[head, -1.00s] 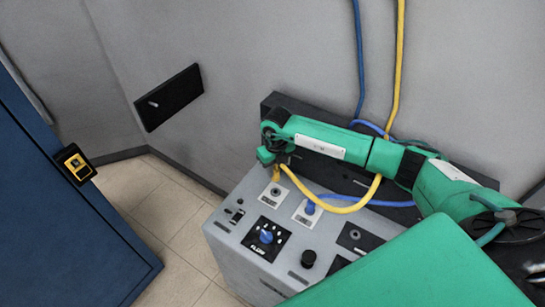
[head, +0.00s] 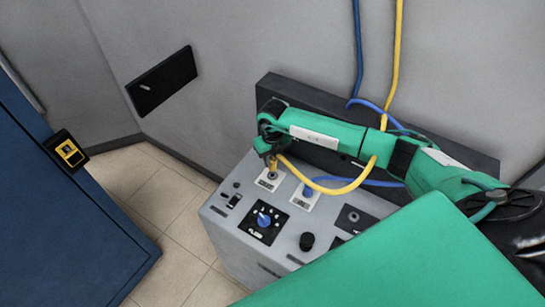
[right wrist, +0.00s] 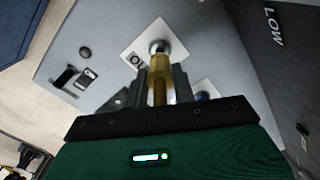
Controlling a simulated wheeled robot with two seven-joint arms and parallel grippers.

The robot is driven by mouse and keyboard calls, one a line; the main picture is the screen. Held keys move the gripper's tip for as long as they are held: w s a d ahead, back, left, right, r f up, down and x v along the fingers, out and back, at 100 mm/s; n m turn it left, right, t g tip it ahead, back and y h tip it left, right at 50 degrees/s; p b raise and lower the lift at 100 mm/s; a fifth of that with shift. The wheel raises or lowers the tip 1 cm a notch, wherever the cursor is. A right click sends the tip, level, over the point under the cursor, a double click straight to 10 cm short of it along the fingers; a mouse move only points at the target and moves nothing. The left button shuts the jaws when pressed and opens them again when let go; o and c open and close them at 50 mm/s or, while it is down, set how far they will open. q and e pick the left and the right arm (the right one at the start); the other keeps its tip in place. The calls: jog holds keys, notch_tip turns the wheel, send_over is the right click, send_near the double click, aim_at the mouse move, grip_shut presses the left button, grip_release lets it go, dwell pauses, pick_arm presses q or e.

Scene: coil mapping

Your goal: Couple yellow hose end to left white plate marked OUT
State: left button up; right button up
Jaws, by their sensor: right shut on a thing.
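The yellow hose (head: 340,187) loops from the wall side to its end (head: 273,163), which my right gripper (head: 271,158) grips. The left white plate (head: 268,183) lies just below, on top of the grey box, with a metal port. In the right wrist view, the yellow hose end (right wrist: 164,72) sits between the two dark fingers and lines up with the metal port on the white plate (right wrist: 136,54). The end is at the port's mouth; whether it is seated I cannot tell. My left gripper is out of view.
The grey box (head: 225,220) also carries a second white plate (head: 305,198) with a blue hose end in it, a blue knob (head: 264,217) and a black knob (head: 307,241). A dark panel (head: 300,100) stands behind. A blue cabinet (head: 60,220) is at left.

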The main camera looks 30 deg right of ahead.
aim_at(272, 166)
jog(key=shift+f+b, duration=0.95)
jog(key=shift+f, duration=0.1)
jog(key=shift+s+f+b, duration=0.1)
jog(key=shift+f+b, duration=0.75)
jog(key=shift+f, duration=0.25)
dwell(0.8)
jog(key=o, duration=1.1)
